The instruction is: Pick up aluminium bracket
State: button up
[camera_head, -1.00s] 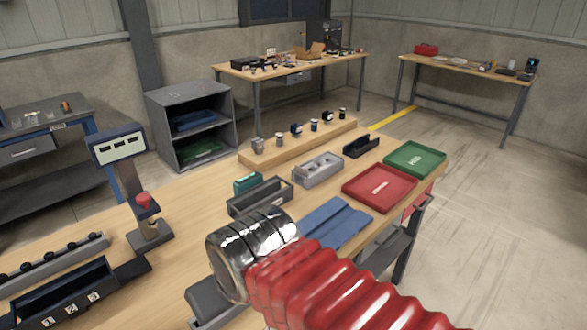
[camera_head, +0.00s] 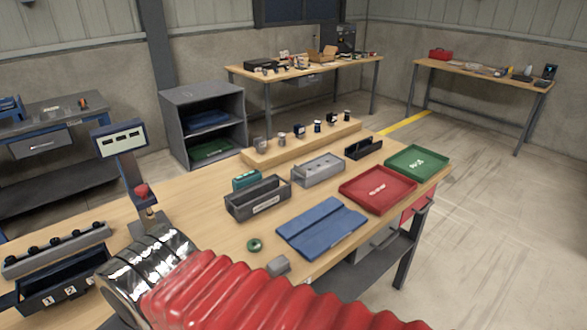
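A small grey block (camera_head: 279,265) lies on the wooden bench just beyond the red bellows of my arm. It may be the aluminium bracket, but it is too small and partly hidden to tell. My arm crosses the lower part of the head view, ending at a silver banded section at lower left. My gripper's fingers are not visible. A green ring (camera_head: 254,245) lies on the bench near the grey block.
A blue folded mat (camera_head: 322,228), a red tray (camera_head: 378,189), a green tray (camera_head: 417,162), a grey bin (camera_head: 258,199) and a metal box (camera_head: 318,170) stand on the bench. A post with a display (camera_head: 120,140) and a black numbered bin (camera_head: 62,288) are at left.

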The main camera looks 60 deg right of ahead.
aim_at(303, 171)
jog(key=u, duration=1.45)
jog(key=k, duration=1.55)
jog(key=z, duration=1.5)
